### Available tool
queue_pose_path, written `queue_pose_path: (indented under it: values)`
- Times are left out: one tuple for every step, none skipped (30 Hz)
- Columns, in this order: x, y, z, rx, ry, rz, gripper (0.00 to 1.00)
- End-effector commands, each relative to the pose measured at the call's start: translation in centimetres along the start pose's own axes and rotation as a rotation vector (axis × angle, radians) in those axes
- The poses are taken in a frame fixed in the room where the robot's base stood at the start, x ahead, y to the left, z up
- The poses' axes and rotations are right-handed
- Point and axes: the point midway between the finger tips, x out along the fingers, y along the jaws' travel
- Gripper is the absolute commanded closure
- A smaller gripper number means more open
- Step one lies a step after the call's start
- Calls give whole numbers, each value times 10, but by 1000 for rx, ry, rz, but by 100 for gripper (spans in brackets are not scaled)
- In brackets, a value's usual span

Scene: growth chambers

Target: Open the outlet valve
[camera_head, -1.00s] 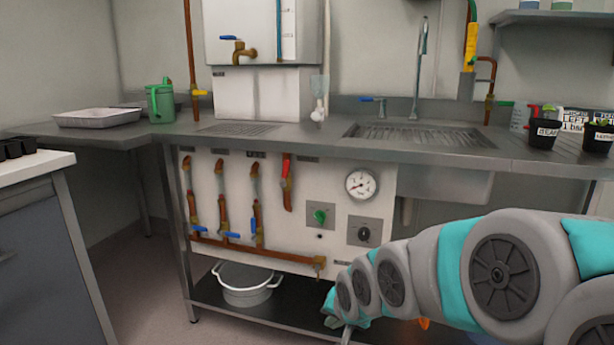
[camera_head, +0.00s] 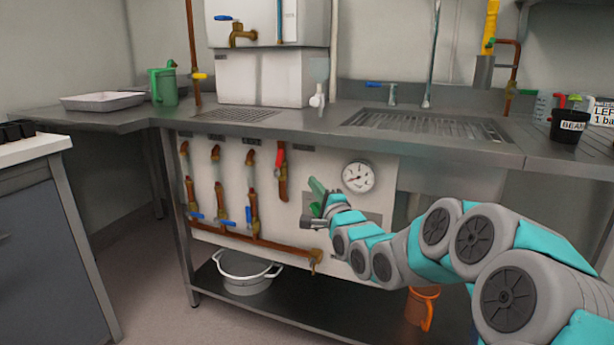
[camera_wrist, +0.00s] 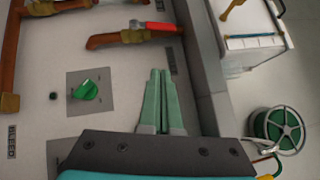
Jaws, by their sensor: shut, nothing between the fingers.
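The white valve panel (camera_head: 225,170) under the bench carries copper pipes. A red-handled valve (camera_head: 280,158) sits at the upper middle, and it also shows above my fingers in the wrist view (camera_wrist: 150,26). Blue-handled valves (camera_head: 248,216) sit lower left on the pipes. Which one is the outlet valve I cannot read. My gripper (camera_head: 316,188) is in front of the panel, left of the gauge. Its green fingers (camera_wrist: 161,98) are together and empty, pointing toward the red-handled valve and apart from it. A green knob (camera_wrist: 86,91) lies left of the fingers in the wrist view.
A round pressure gauge (camera_head: 358,177) is right of my gripper. A white pot (camera_head: 245,272) and an orange jug (camera_head: 423,306) stand on the lower shelf. The bench edge (camera_head: 300,138) overhangs the panel. A hose reel (camera_wrist: 278,130) shows in the wrist view.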

Motion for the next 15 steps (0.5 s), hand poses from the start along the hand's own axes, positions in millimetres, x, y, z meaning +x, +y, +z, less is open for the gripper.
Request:
queue_pose_path:
  values:
    - [6,0,1,-3,-1,0,100]
    - [10,-1,1,-4,-1,-1,100]
    - [16,-2,1,-4,-1,-2,100]
    - [20,-2,1,-3,-1,-2,100]
    - [25,-2,1,-4,0,-1,100]
    - [31,-1,1,-5,-1,1,100]
    - [36,0,1,-5,-1,2,100]
    - [41,0,1,-5,-1,2,100]
    - [47,0,1,-6,-1,2,100]
    - [51,1,0,-6,0,3,100]
    - [56,1,0,-5,0,4,100]
    - [62,0,1,-5,0,2,100]
    - [66,-1,1,-5,-1,0,100]
    - [71,-2,1,-5,-1,-2,100]
    - [77,-2,1,-6,-1,-1,100]
